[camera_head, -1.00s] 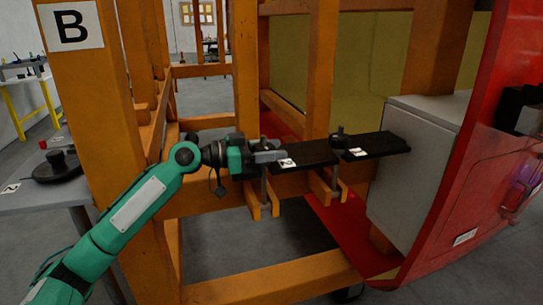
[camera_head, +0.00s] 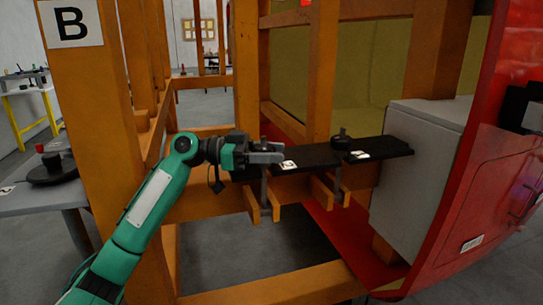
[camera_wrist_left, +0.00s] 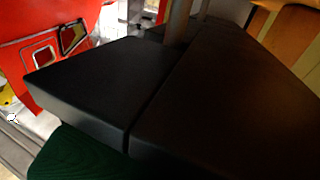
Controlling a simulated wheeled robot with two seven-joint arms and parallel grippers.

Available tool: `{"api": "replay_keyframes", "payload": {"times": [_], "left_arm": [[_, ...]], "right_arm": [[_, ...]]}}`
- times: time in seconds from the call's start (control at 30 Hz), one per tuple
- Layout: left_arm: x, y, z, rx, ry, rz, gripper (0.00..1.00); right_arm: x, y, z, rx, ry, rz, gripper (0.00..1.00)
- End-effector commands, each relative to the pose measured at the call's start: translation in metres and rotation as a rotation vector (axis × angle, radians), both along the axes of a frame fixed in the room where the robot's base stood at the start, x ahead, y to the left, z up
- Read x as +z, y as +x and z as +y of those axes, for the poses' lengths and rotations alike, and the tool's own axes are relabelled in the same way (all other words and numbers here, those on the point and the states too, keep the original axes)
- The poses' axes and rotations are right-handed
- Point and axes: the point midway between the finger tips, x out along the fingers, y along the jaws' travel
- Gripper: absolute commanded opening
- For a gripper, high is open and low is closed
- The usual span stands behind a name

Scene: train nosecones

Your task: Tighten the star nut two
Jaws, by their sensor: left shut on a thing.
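My left gripper (camera_head: 266,153) reaches in from the left, its fingers at the near clamp beside the label marked 2 (camera_head: 288,165). It is shut on star nut two, which its fingers mostly hide. In the left wrist view, two dark blocks that look like my fingers (camera_wrist_left: 128,128) fill the picture, and a grey rod (camera_wrist_left: 178,22) stands beyond them. The nut cannot be made out there. A second dark star nut (camera_head: 341,141) sits farther right on the black plate (camera_head: 382,147), by another white label (camera_head: 358,154). My right gripper is not in view.
Orange posts and beams (camera_head: 320,75) surround the work spot, with a post marked B (camera_head: 85,100) on the left. A grey box (camera_head: 412,170) and the red nosecone shell (camera_head: 490,200) stand at right. A grey table (camera_head: 40,203) with a dark round object is at left.

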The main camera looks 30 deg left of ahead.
Motion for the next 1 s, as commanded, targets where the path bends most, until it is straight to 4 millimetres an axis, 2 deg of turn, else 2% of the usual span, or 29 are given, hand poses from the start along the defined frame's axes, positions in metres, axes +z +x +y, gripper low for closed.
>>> {"api": "replay_keyframes", "payload": {"times": [0.03,0.5,1.0], "left_arm": [[-0.0042,0.0007,-0.0005,-0.026,-0.001,0.006,0.23],[-0.0027,-0.0035,-0.0023,-0.264,0.000,0.006,0.23],[-0.0025,-0.0051,-0.0025,-0.309,0.001,0.004,0.23]], "right_arm": [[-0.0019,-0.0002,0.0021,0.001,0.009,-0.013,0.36],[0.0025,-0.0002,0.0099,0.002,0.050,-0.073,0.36],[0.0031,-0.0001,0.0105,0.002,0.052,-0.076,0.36]]}}
